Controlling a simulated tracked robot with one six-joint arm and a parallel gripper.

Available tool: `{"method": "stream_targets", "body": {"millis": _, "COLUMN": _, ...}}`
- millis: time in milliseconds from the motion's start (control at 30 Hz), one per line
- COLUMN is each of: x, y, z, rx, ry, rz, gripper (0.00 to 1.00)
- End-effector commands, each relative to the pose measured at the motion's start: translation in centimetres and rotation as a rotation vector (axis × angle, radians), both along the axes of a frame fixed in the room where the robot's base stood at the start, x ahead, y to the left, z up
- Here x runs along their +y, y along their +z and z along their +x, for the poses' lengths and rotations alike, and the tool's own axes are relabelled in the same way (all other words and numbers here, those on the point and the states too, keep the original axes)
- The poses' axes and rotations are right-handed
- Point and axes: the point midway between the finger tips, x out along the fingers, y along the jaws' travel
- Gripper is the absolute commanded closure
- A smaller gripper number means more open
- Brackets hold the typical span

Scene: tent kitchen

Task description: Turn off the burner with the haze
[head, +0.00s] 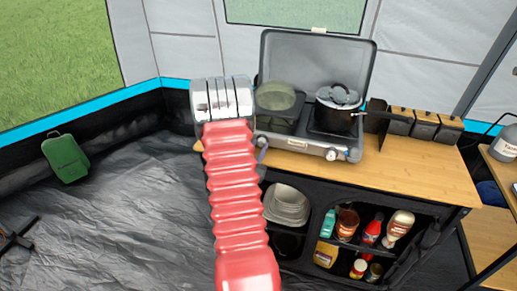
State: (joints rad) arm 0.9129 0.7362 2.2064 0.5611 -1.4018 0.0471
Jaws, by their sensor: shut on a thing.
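The grey camp stove (297,143) stands on the wooden counter with its lid up. A pale, greenish translucent haze (275,97) hangs over its left burner. A dark pot with a lid (338,104) sits on the right burner. The right knob (331,155) shows on the stove's front. My red arm reaches up to the left of the stove. My gripper (263,150) is at the stove's front left corner, mostly hidden behind my arm. It is shut at the left knob, which I cannot see clearly. The knob's angle is hidden.
Black containers (424,124) stand in a row right of the pot. The wooden counter (390,171) is clear in front of them. Shelves below hold stacked bowls (287,205) and several bottles (372,229).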

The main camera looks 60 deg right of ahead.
Motion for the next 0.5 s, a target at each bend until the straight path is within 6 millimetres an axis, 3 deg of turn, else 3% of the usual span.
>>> {"method": "stream_targets", "body": {"millis": 500, "x": 0.01, "y": 0.00, "z": -0.09, "rx": -0.064, "ry": -0.002, "rz": 0.010, "gripper": 0.97}}
